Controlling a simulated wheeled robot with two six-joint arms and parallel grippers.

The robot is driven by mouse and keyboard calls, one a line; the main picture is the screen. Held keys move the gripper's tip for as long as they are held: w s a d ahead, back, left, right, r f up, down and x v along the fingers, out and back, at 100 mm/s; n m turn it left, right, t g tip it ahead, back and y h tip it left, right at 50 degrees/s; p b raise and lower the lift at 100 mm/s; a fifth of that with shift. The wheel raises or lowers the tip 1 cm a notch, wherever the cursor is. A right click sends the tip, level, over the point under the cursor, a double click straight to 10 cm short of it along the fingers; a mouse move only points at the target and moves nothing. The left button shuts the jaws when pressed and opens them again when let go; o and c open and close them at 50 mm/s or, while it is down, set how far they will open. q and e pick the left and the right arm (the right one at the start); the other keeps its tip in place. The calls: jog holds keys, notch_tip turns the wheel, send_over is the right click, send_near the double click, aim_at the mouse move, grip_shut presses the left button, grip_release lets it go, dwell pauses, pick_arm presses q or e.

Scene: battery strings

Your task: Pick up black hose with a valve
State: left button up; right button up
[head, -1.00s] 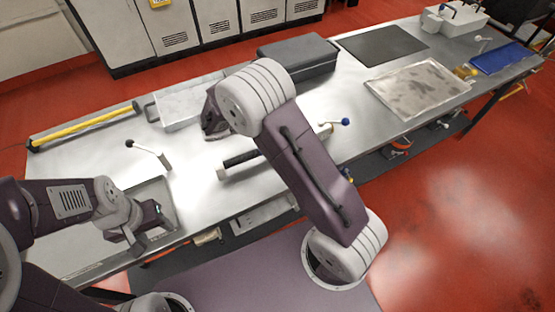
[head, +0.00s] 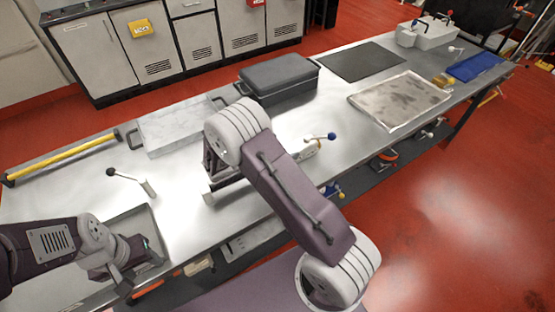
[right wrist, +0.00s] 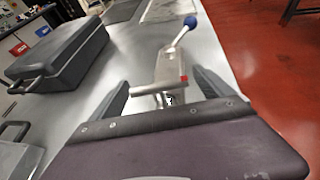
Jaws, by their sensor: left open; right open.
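The black hose (head: 233,183) lies on the metal bench, mostly hidden behind my right arm in the head view; its pale left end shows. A metal valve (head: 308,147) with a blue-knobbed lever sits at its right end. In the right wrist view the valve (right wrist: 170,68) lies ahead, and its near part is between the fingers of my right gripper (right wrist: 163,88). That gripper is open; I cannot tell whether it touches the valve. My left gripper (head: 122,278) is open and empty over the bench's front left.
A black-knobbed lever (head: 130,178) stands near a grey tray (head: 155,225) at left. A dark case (head: 278,80), a metal-lidded box (head: 180,125), a black mat (head: 360,61) and a stained tray (head: 400,98) lie further back. A yellow bar (head: 62,159) lies at far left.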

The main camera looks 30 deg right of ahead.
jog(key=shift+x, duration=1.15)
jog(key=shift+a+r, duration=0.1)
grip_shut()
jog(key=shift+r, duration=0.1)
jog(key=shift+w+r, duration=0.1)
jog(key=shift+r, duration=0.45)
notch_tip(320, 180, up, 3)
jog(key=s+d+r, duration=0.4)
jog(key=d+r, duration=0.2)
jog(key=d, duration=0.5)
jog(key=shift+r, duration=0.3)
